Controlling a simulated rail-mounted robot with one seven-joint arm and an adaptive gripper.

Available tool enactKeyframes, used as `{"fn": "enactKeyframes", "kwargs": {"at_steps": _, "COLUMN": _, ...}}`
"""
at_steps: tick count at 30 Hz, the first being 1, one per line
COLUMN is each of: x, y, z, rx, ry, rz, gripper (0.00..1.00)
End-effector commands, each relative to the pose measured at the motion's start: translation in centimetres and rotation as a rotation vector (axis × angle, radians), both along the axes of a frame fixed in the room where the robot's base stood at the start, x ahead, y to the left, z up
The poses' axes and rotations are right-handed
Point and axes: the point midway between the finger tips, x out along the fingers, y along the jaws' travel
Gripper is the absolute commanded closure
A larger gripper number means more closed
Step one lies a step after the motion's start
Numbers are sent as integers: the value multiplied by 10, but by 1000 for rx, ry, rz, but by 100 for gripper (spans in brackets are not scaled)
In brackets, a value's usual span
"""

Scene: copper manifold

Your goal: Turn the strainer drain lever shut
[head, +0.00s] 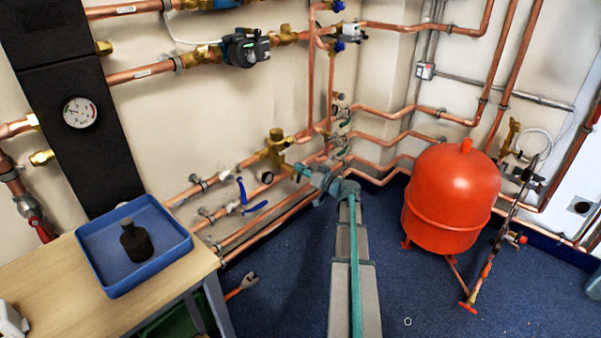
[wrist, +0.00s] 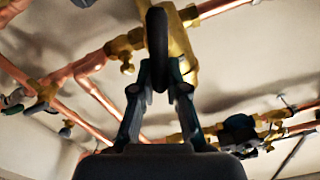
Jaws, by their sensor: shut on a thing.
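The brass strainer (head: 277,146) sits on the copper pipework low on the wall in the head view. In the wrist view its brass body (wrist: 183,48) rises behind my fingers. My gripper (head: 303,171) reaches up to the strainer's lower right. In the wrist view my gripper (wrist: 158,82) is shut on a dark, rounded upright bar, which appears to be the strainer drain lever (wrist: 157,40). In the head view the lever is hidden by my gripper or too small to make out.
Two blue-handled valves (head: 241,190) sit on pipes left of my gripper. A wooden table (head: 60,295) at lower left bears a blue tray (head: 160,280) with a dark bottle (head: 136,242). A red tank (head: 452,200) stands at right.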

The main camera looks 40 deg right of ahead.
Motion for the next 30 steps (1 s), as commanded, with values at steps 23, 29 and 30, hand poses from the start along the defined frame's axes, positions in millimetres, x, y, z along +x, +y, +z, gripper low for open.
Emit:
{"fn": "enactKeyframes", "kwargs": {"at_steps": 23, "x": 2, "y": -14, "z": -13, "rx": 728, "ry": 112, "rz": 0, "gripper": 100}}
{"fn": "enactKeyframes", "kwargs": {"at_steps": 29, "x": 2, "y": -16, "z": -16, "rx": 912, "ry": 139, "rz": -1, "gripper": 100}}
{"fn": "enactKeyframes", "kwargs": {"at_steps": 30, "x": 2, "y": -16, "z": -17, "rx": 945, "ry": 144, "rz": 0, "gripper": 100}}
